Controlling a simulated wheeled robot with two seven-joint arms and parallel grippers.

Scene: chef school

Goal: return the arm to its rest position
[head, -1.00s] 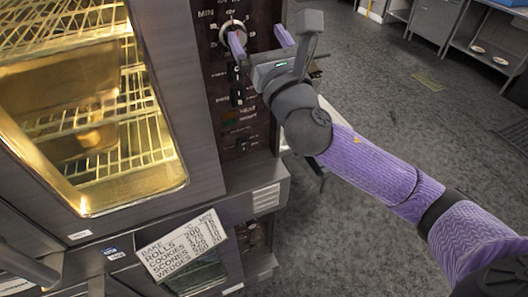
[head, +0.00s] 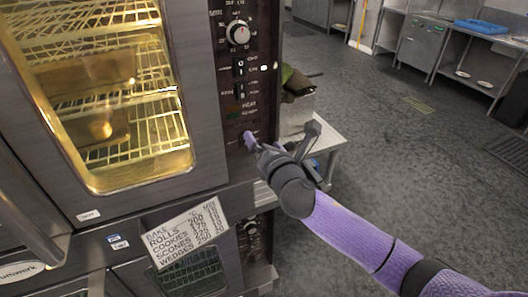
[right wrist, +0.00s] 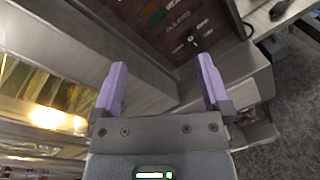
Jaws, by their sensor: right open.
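My right arm comes in from the lower right in the head view, in a purple sleeve. My right gripper (head: 262,142) is beside the lower part of the oven's dark control panel (head: 238,75). In the right wrist view its two purple fingers (right wrist: 162,88) are spread wide with nothing between them. The panel also shows beyond the fingers in that view (right wrist: 165,25). A round dial (head: 238,32) sits on the panel above the gripper. My left gripper is not in view.
The lit oven (head: 205,130) with wire racks fills the left side. A sign (head: 187,232) listing baking times is below its window. A small white table (head: 325,135) stands behind my gripper. Steel counters (head: 425,50) line the back. Grey floor (head: 400,150) to the right is clear.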

